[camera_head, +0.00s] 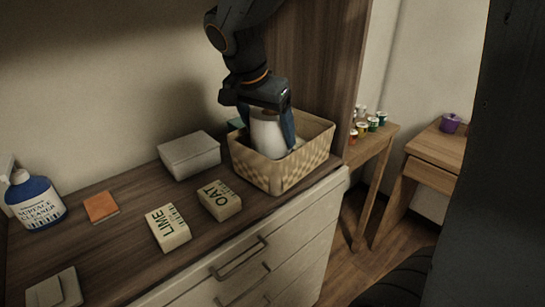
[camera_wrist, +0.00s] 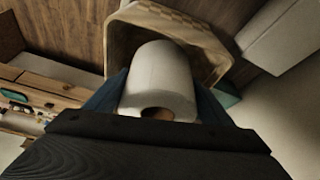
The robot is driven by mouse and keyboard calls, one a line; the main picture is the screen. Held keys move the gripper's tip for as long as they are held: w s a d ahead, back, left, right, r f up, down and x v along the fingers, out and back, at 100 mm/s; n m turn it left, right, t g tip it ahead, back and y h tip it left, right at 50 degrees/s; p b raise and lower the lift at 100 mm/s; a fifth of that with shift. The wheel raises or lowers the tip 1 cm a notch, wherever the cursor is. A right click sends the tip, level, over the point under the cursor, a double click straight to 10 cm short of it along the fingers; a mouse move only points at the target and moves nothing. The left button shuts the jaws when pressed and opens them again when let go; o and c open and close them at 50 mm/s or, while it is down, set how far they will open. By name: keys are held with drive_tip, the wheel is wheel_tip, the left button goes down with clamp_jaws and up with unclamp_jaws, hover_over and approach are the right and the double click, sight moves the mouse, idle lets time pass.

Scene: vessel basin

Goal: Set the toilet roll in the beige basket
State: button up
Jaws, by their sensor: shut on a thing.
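The white toilet roll (camera_head: 267,134) is held between the fingers of my gripper (camera_head: 271,120), which is shut on it. The beige basket (camera_head: 279,176) stands on the wooden counter near its right end. In the head view the roll is over the basket's opening, with its lower part below the line of the far rim. In the wrist view the roll (camera_wrist: 159,80) points into the basket (camera_wrist: 118,42), with its cardboard core end facing the camera. I cannot tell whether the roll touches the basket floor.
A white box (camera_head: 189,156) is left of the basket. The OAT box (camera_head: 219,200) and LIME box (camera_head: 168,228) lie in front. An orange sponge-like block (camera_head: 101,207) and a surface cleaner bottle (camera_head: 36,200) are further left. A wooden side panel (camera_head: 325,65) rises behind the basket.

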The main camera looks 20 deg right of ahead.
sight(259, 123)
drive_tip(key=shift+f, duration=3.3)
drive_tip(key=shift+f, duration=0.1)
drive_tip(key=o, duration=0.7)
drive_tip(key=shift+o, duration=0.4)
drive_tip(key=v, duration=1.2)
drive_tip(key=shift+b, duration=0.35)
